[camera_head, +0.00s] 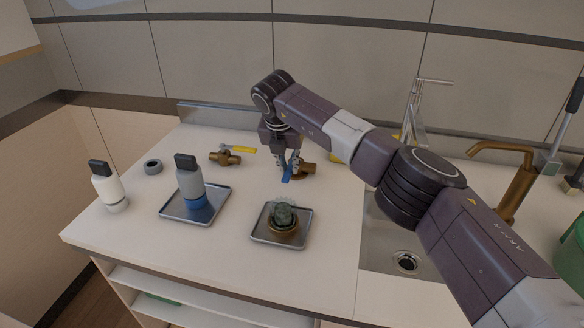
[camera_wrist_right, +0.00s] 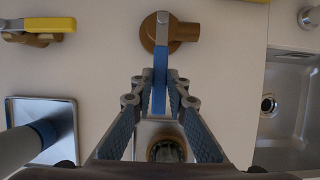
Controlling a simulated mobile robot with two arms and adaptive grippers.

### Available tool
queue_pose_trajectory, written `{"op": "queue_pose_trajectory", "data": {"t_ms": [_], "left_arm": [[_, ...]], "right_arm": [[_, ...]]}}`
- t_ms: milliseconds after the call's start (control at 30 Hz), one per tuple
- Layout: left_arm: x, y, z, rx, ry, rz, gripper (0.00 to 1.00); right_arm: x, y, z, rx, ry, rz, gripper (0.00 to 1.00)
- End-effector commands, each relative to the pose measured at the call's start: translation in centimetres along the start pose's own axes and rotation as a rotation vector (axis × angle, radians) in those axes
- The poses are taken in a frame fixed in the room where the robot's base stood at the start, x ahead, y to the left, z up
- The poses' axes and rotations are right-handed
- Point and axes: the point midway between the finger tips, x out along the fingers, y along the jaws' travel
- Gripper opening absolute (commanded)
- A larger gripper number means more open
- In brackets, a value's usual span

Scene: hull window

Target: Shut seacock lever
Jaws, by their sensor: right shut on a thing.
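The seacock (camera_head: 306,169) is a brass valve on the counter with a blue-sleeved lever (camera_head: 286,179). In the right wrist view the brass body (camera_wrist_right: 186,31) is at the top centre and its lever (camera_wrist_right: 160,92) points straight down the picture. My right gripper (camera_head: 291,163) is shut on the blue lever, with a finger on each side of it (camera_wrist_right: 160,84). In the head view the gripper hides part of the lever. My left gripper is not in view.
A second brass valve with a yellow lever (camera_head: 243,149) lies left of the seacock. A tray (camera_head: 166,212) holds a grey bottle (camera_head: 188,178); another tray (camera_head: 262,238) holds a brass-based item (camera_head: 283,220). A white bottle (camera_head: 108,190) stands far left. A sink (camera_head: 378,250) is at right.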

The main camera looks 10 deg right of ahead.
Motion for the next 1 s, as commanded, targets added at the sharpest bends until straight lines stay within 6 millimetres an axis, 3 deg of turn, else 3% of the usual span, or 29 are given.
{"op": "queue_pose_trajectory", "data": {"t_ms": [467,500,633,1000], "left_arm": [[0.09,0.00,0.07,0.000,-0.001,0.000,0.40],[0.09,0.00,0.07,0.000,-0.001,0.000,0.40],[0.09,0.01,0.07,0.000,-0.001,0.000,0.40],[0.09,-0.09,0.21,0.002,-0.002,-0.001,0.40]], "right_arm": [[-0.18,0.20,0.19,0.015,-0.004,-0.001,0.00],[-0.18,0.21,0.19,0.015,-0.004,-0.001,0.16],[-0.15,0.20,0.15,0.014,-0.003,-0.001,0.30],[-0.51,0.18,0.09,0.012,-0.001,-0.003,0.32]]}}
